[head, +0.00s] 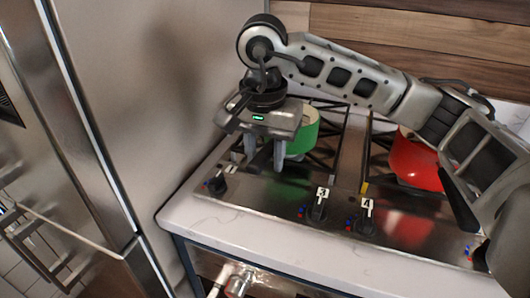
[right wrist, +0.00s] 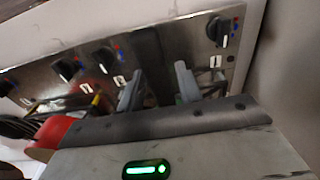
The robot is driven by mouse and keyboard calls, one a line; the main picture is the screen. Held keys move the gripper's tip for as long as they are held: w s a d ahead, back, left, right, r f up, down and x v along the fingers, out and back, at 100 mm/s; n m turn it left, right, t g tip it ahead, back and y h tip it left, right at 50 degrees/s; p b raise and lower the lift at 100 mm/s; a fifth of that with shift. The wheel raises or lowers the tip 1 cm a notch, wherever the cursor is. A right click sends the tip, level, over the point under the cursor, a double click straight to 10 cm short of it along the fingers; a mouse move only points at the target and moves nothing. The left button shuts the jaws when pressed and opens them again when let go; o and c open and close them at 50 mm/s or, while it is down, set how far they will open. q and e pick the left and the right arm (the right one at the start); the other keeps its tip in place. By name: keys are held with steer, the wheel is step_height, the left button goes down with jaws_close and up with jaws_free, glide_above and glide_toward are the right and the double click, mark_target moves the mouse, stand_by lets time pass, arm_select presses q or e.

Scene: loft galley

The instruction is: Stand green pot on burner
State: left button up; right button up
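The green pot (head: 303,132) is at the back left of the stove in the head view, partly hidden behind my right gripper. Its base is hard to see, so I cannot tell just how it sits on the grate. My right gripper (head: 265,155) points down in front of the pot, its two fingers apart. A dark bar, perhaps the pot's handle, shows between them; I cannot tell if they touch it. The fingers also show apart in the right wrist view (right wrist: 158,88). The burner grate (head: 325,150) lies around the pot. My left gripper is not in view.
A red pot (head: 415,162) stands on the right side of the stove, partly behind my right arm. Knobs (head: 318,208) line the steel front panel. A grey wall and a steel fridge (head: 75,120) are close on the left. The white counter edge (head: 260,250) is clear.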

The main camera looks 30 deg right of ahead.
steer(key=shift+o, duration=0.7)
step_height(320, 180, up, 16)
steer(key=p, duration=0.2)
steer(key=shift+s+a, duration=0.35)
steer(key=shift+s, duration=0.05)
